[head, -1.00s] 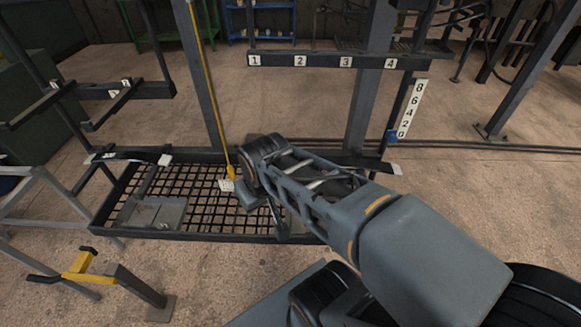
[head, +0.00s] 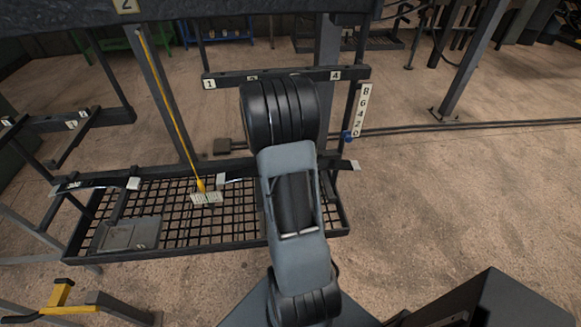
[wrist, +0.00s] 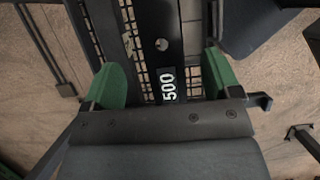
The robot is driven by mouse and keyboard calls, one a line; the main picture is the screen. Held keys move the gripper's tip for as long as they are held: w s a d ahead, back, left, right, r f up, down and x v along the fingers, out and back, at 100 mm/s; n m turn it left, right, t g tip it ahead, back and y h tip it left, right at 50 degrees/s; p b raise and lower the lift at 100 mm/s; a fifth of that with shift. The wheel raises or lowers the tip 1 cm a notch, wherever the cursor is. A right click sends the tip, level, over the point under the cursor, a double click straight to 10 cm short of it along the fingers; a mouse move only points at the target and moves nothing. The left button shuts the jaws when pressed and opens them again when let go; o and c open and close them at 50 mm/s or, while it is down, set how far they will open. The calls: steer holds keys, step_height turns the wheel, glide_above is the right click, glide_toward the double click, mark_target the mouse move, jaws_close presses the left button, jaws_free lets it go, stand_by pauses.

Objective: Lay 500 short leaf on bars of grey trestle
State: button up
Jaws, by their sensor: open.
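In the wrist view, a dark leaf (wrist: 160,30) with a round hole and a white "500" label lies between the green fingers of my gripper (wrist: 163,80). The fingers are apart, one on each side of the leaf, with a gap visible on the left. Mesh shows beneath the leaf. A light grey frame, possibly the grey trestle (head: 28,227), is partly in view at the left edge.
A mesh shelf (head: 205,240) holds a grey plate (head: 128,233). A yellow pole (head: 168,95) slants down to it. A numbered rail (head: 225,80) and upright posts stand near my arm. A yellow-and-black stand (head: 60,296) is at lower left. Open floor lies right.

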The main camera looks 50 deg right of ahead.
steer(key=shift+p+x, duration=0.45)
steer(key=shift+x, duration=2.55)
steer(key=shift+a, duration=0.15)
steer(key=shift+c, duration=0.4)
jaws_close()
